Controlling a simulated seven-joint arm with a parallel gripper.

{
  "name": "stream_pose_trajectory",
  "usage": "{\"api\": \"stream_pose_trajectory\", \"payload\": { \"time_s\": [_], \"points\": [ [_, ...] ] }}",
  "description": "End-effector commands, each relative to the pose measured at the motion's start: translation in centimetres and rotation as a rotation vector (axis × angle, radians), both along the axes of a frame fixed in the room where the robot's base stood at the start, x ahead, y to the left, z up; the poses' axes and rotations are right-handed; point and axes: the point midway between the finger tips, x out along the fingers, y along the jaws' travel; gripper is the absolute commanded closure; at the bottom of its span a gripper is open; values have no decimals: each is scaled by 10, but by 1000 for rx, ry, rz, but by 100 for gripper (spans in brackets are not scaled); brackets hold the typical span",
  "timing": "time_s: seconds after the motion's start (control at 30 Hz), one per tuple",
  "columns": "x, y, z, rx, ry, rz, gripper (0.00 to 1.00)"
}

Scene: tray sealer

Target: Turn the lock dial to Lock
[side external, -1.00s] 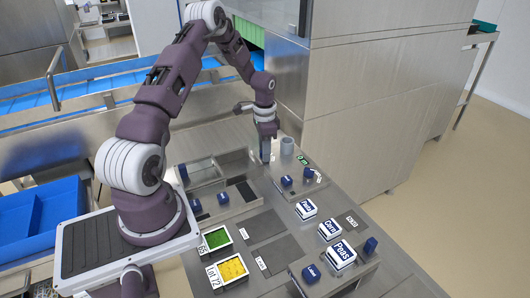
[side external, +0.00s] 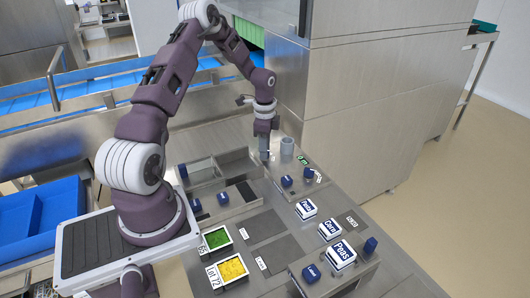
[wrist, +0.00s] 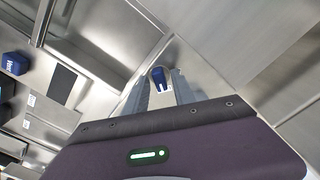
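My gripper (side external: 264,155) points down at the far end of the steel worktop, just left of a grey cylinder (side external: 287,146). In the wrist view a small blue knob (wrist: 158,75) with a white lower part shows between the two fingertips; it may be the lock dial, but I see no readable lettering on it. The fingers stand to either side of the knob. I cannot tell whether they press on it or leave small gaps. In the side view the knob is hidden by the gripper.
A green display (side external: 302,160) and small blue blocks (side external: 286,181) are right of and in front of my gripper. White-labelled packs (side external: 306,209) and food trays (side external: 215,239) lie nearer. A tall steel cabinet (side external: 375,110) rises behind on the right.

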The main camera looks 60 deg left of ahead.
Motion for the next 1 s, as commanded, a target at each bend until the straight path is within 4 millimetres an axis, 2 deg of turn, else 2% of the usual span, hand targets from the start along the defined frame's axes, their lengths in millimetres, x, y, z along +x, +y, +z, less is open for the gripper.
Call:
{"api": "stream_pose_trajectory", "payload": {
  "time_s": [0.4,0.73,0.8,0.87,0.97,1.0],
  "points": [
    [0,0,54,1,-1,2,69],
    [0,0,60,-1,1,2,69],
    [1,-4,67,7,-2,4,69],
    [3,-15,86,30,-11,16,69],
    [1,-57,146,93,-47,72,69],
    [-5,-80,173,117,-73,108,69]
  ]
}}
